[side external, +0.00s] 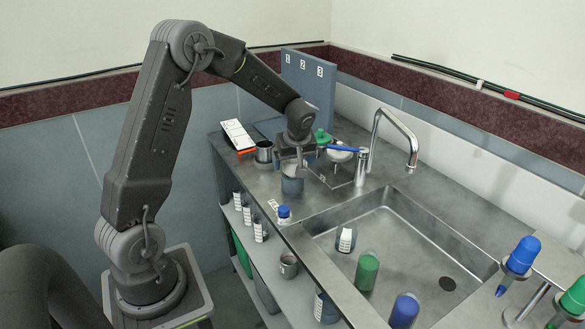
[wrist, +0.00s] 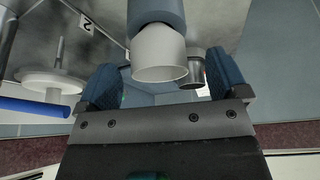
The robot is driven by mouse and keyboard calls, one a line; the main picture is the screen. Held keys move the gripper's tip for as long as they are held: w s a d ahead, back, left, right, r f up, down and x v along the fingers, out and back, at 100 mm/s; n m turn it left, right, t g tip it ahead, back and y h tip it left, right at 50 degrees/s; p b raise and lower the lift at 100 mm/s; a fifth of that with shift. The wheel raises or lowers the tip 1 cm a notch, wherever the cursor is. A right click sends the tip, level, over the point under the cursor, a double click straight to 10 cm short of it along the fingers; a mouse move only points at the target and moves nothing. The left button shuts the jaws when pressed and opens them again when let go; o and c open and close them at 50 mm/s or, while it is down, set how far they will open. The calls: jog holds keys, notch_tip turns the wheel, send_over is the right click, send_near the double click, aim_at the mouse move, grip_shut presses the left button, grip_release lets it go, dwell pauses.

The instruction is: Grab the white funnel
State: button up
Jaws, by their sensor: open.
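The white open-ended piece (wrist: 160,55), which looks like the funnel, sits on a blue-grey cylinder (wrist: 156,12), with its wide mouth facing the wrist camera. My gripper (wrist: 165,80) is open. Its two blue fingers lie left and right of the white piece, with a gap on each side in the wrist view.
A white disc-shaped piece on a thin stem (wrist: 50,83) and a blue bar (wrist: 36,107) are left in the wrist view. A metal cup (side external: 264,152) stands close by the gripper. A small blue-capped bottle (side external: 284,214), the sink (side external: 400,235) and the faucet (side external: 405,130) lie nearby.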

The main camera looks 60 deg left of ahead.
jog(key=shift+x, duration=1.55)
jog(key=shift+w, duration=0.15)
jog(key=c, duration=1)
jog(key=shift+r, duration=0.15)
